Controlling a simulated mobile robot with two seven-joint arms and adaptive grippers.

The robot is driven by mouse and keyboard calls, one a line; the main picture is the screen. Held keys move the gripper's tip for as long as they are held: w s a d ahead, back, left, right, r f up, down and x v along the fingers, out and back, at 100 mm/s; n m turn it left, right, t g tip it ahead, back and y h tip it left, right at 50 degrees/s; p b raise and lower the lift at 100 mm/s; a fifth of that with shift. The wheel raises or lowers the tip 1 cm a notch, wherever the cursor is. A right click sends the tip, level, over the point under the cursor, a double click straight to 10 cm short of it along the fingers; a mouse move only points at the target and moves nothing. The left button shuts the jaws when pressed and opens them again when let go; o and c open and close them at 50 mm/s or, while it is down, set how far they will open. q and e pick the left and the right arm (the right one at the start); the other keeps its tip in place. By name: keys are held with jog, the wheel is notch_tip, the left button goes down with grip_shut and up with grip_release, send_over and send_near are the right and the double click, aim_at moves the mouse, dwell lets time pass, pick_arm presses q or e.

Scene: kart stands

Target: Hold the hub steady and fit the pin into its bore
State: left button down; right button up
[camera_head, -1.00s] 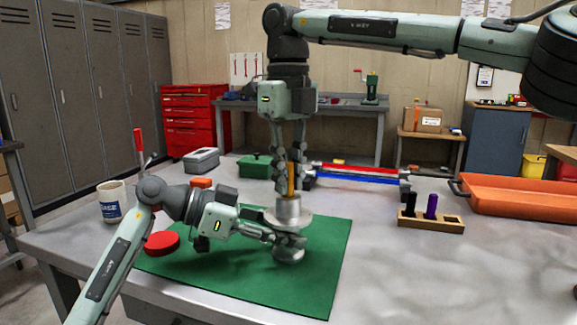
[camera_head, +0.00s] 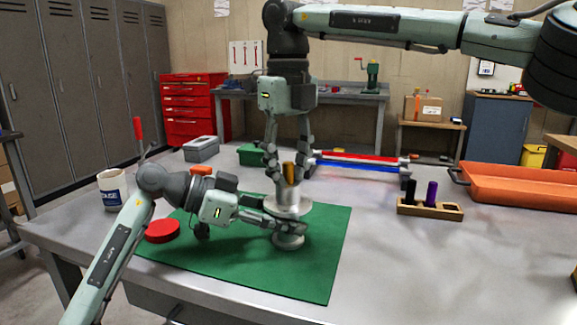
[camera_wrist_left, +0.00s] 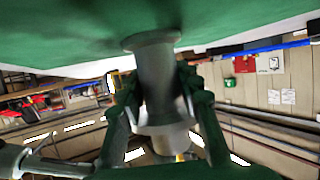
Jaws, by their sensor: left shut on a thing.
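The metal hub (camera_head: 288,242) stands upright on the green mat (camera_head: 320,270), with a wide flange near its top. My left gripper (camera_head: 284,228) is shut on the hub's neck below the flange. The left wrist view shows the hub (camera_wrist_left: 155,75) between its fingers. The orange pin (camera_head: 290,171) stands upright at the hub's top, its lower part hidden inside. My right gripper (camera_head: 288,172) points down above the hub, its fingers spread on either side of the pin with gaps visible.
A wooden block (camera_head: 430,210) holds a black and a purple pin. An orange tray (camera_head: 520,185) lies at the right. A red disc (camera_head: 162,231) and a mug (camera_head: 112,190) are at the left. Red and blue bars (camera_head: 360,164) lie behind.

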pick_arm(q)
jog(key=shift+r, duration=0.1)
pick_arm(e)
jog(key=shift+f, duration=0.25)
jog(key=shift+r, duration=0.25)
notch_tip(320, 180, up, 12)
jog(key=shift+f, duration=0.15)
dwell(0.4)
pick_arm(q)
jog(key=c, duration=1)
grip_release()
